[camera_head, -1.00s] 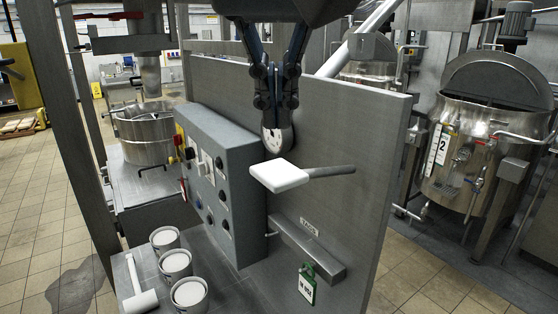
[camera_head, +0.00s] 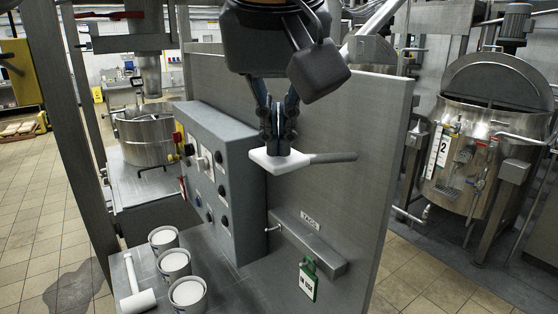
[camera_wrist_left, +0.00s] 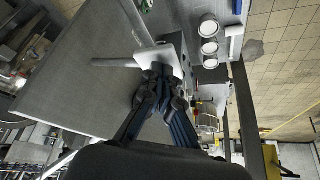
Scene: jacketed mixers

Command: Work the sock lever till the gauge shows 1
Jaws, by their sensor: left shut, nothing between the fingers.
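The lever has a flat white paddle (camera_head: 268,164) and a grey rod (camera_head: 335,158), and stands out in front of the grey upright panel (camera_head: 365,120). It also shows in the wrist view, as a white paddle (camera_wrist_left: 150,57) with a grey rod (camera_wrist_left: 112,62). My left gripper (camera_head: 278,146) is shut and empty, pointing down with its fingertips at the paddle; whether they touch it I cannot tell. In the wrist view the fingertips (camera_wrist_left: 160,72) meet the paddle's near edge. The gauge face is hidden behind the gripper, so no reading shows. My right gripper is not in view.
A grey control box (camera_head: 215,180) with knobs is left of the lever. A metal TAGS holder (camera_head: 308,242) and a green tag (camera_head: 308,280) are below. Steel mixers are behind.

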